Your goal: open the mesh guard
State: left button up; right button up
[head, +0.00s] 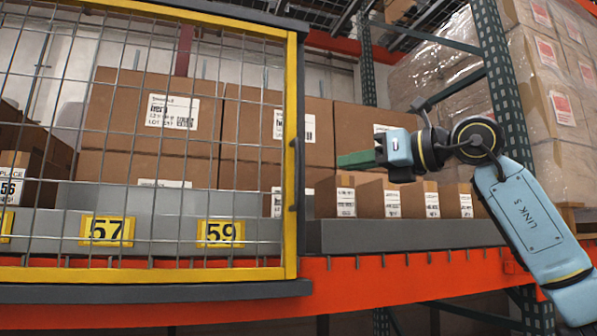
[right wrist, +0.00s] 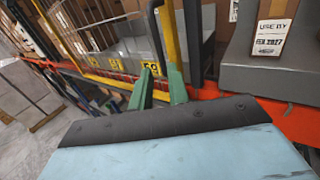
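The mesh guard (head: 291,90) is a wire grid in a yellow frame, covering the left part of the shelf in the head view. It also shows in the right wrist view (right wrist: 168,45). A dark upright handle (head: 294,175) is on the frame's right edge. My right gripper (head: 340,160) is just right of the handle in the head view, apart from it, with green fingers pointing left. In the right wrist view its two fingers (right wrist: 160,72) stand apart with nothing held between them. My left gripper is not in view.
Brown cartons (head: 152,110) stand behind the mesh, with yellow number plates (head: 106,230) below them. Small cartons (head: 335,197) stand in the uncovered bay on the right. An orange beam (head: 400,277) runs below. A green rack upright (head: 497,70) stands behind my right arm.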

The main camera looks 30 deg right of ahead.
aim_at(300, 171)
jog(key=p+x, duration=0.3)
jog(key=x, duration=0.8)
jog(key=shift+w+a, duration=0.15)
jog(key=shift+p+x, duration=0.4)
jog(key=shift+x, duration=0.4)
jog(key=shift+f, duration=0.1)
grip_shut()
